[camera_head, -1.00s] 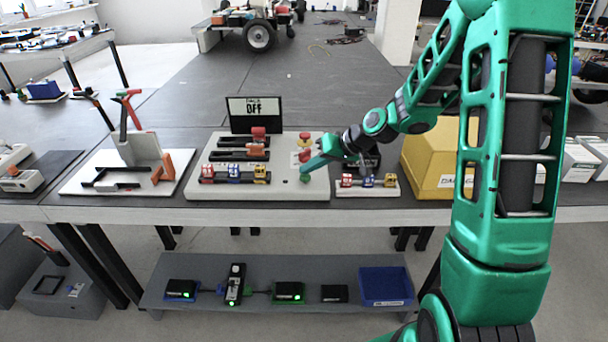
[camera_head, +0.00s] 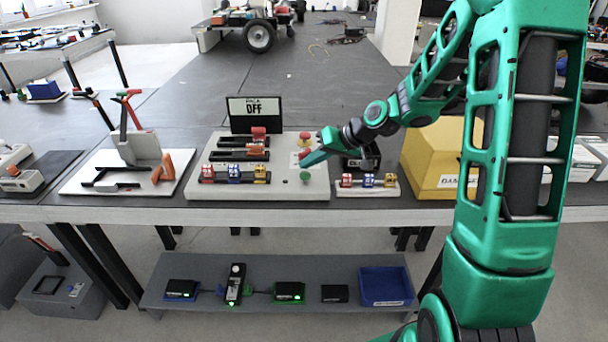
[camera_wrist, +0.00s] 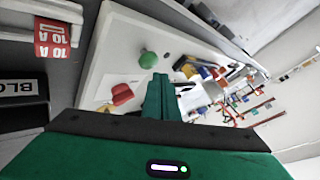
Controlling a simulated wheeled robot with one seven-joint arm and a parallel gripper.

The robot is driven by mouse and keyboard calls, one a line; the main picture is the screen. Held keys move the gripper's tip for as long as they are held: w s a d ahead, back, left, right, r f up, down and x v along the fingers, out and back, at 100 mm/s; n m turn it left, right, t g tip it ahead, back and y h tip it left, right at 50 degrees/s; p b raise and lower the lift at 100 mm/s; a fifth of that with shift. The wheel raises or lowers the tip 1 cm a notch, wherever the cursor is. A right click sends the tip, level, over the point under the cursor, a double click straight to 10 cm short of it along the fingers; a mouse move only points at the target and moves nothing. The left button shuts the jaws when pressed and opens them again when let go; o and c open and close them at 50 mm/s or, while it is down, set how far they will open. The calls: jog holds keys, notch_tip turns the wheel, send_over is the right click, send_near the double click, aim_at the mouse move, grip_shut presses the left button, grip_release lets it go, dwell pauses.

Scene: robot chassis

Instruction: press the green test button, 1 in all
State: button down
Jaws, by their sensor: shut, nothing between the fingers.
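The green test button (camera_head: 305,177) sits on the front right part of the white panel (camera_head: 225,188). It also shows in the wrist view (camera_wrist: 148,60), just past my fingertips and apart from them. My gripper (camera_head: 304,162) is shut and empty, above and a little behind the button in the head view. In the wrist view its closed fingers (camera_wrist: 160,80) point toward the panel.
A red button on a yellow base (camera_head: 305,138) is just behind my gripper. Red, blue and yellow blocks (camera_head: 234,173) sit along the panel's front. A small block rack (camera_head: 367,187) and a yellow box (camera_head: 432,155) stand to the right.

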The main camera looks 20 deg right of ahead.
aim_at(309, 175)
jog(key=shift+r, duration=0.1)
jog(key=shift+r, duration=2.45)
